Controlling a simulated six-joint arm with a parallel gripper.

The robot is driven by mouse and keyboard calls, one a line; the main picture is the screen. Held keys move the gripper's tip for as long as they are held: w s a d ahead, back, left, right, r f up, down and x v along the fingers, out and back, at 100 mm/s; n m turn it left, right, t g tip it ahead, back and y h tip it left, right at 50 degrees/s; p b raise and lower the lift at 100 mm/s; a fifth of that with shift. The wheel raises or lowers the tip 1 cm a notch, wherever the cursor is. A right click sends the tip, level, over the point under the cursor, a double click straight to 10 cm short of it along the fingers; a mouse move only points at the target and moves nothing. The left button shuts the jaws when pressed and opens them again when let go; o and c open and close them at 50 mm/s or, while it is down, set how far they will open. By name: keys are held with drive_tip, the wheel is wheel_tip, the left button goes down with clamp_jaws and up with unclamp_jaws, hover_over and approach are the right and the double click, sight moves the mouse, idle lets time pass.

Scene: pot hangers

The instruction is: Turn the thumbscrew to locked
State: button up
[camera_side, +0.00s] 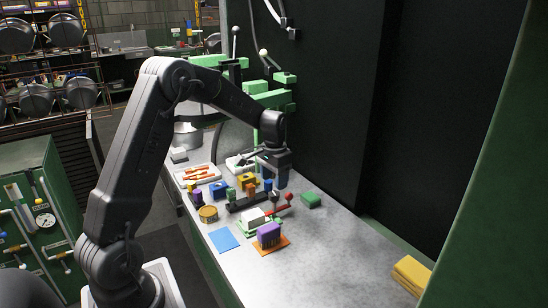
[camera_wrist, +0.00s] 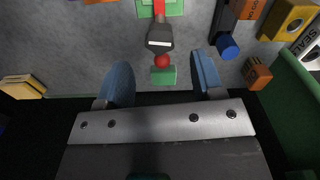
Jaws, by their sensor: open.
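No part reads clearly as the thumbscrew. One candidate is the red piece with a ball end (camera_side: 283,208) on the bench; in the wrist view its red ball (camera_wrist: 161,61) shows beside a dark labelled part (camera_wrist: 160,38). Another is a blue round knob (camera_wrist: 228,46) at the end of a dark bar (camera_wrist: 222,20). No locked or unlocked mark is legible. My gripper (camera_side: 275,182) hangs over the bench near these parts. In the wrist view its two blue-grey fingers (camera_wrist: 160,78) are apart, with nothing gripped; the red ball shows between them.
A green block (camera_side: 311,200) lies right of the red piece. Yellow pads (camera_side: 411,274) lie far right.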

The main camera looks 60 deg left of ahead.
sight(274, 194)
wheel_tip(274, 194, up, 9)
idle(0.3)
drive_tip(key=s+d+r+t, duration=0.1)
drive_tip(key=s+d+r, duration=0.35)
drive_tip(key=d, duration=0.25)
drive_tip(key=s+d+r+t, duration=0.2)
drive_tip(key=s+d+r, duration=0.1)
drive_tip(key=s+d, duration=0.3)
drive_tip(key=s+d+f+t, duration=0.1)
drive_tip(key=s+d, duration=0.3)
drive_tip(key=s, duration=0.2)
drive_tip(key=s+d+m+t, duration=0.1)
drive_tip(key=s+d, duration=0.3)
drive_tip(key=s, duration=0.3)
drive_tip(key=shift+d+f+t, duration=0.2)
drive_tip(key=shift+f+t, duration=0.1)
drive_tip(key=shift+f, duration=0.1)
